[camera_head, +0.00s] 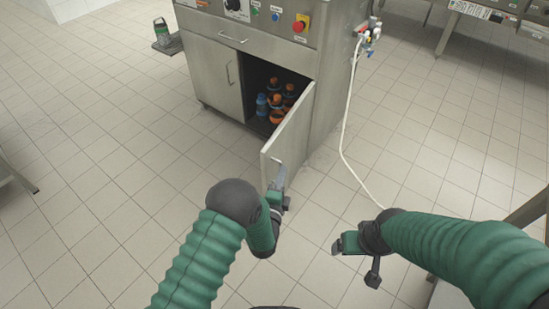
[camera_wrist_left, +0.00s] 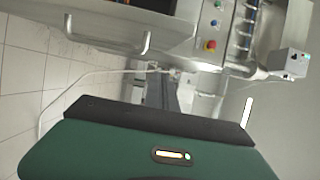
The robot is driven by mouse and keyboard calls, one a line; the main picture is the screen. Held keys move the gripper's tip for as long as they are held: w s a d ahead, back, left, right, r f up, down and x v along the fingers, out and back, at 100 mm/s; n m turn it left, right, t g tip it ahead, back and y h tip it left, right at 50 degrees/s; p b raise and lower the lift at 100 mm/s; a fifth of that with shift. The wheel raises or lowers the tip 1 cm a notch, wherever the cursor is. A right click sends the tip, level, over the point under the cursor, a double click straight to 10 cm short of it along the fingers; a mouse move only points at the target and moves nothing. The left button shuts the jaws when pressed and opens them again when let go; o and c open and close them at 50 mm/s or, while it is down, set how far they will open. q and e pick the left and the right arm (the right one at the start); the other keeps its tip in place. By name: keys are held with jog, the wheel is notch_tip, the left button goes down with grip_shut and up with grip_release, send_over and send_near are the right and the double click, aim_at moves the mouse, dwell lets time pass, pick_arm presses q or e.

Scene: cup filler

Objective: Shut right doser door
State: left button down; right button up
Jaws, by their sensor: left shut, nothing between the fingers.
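The right doser door (camera_head: 290,125) is a steel panel standing open, swung out toward me from the cabinet's right side. My left gripper (camera_head: 280,178) is shut and empty at the door's near edge, overlapping its lower part. I cannot tell whether it touches the door. In the left wrist view the green gripper housing fills the bottom and the grey fingers (camera_wrist_left: 172,92) point toward steel equipment. My right gripper (camera_head: 345,243) hangs over the floor to the right, apart from the door. I cannot tell how far its jaws are open.
The steel cabinet (camera_head: 222,72) has a shut left door and control buttons above. Orange and blue bottles (camera_head: 278,103) stand inside the open compartment. A white hose (camera_head: 345,130) trails from the cabinet's right side across the floor.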

aim_at(274, 156)
pick_arm(q)
jog(key=shift+w+a+b, duration=0.4)
jog(key=shift+w+b, duration=0.1)
jog(key=shift+w, duration=0.75)
jog(key=shift+w+a+b, duration=0.45)
jog(key=shift+w+b, duration=0.05)
jog(key=shift+w, duration=0.8)
jog(key=shift+w+a+b, duration=0.4)
jog(key=shift+w+b, duration=0.1)
jog(key=shift+w, duration=0.75)
jog(key=shift+a, duration=0.1)
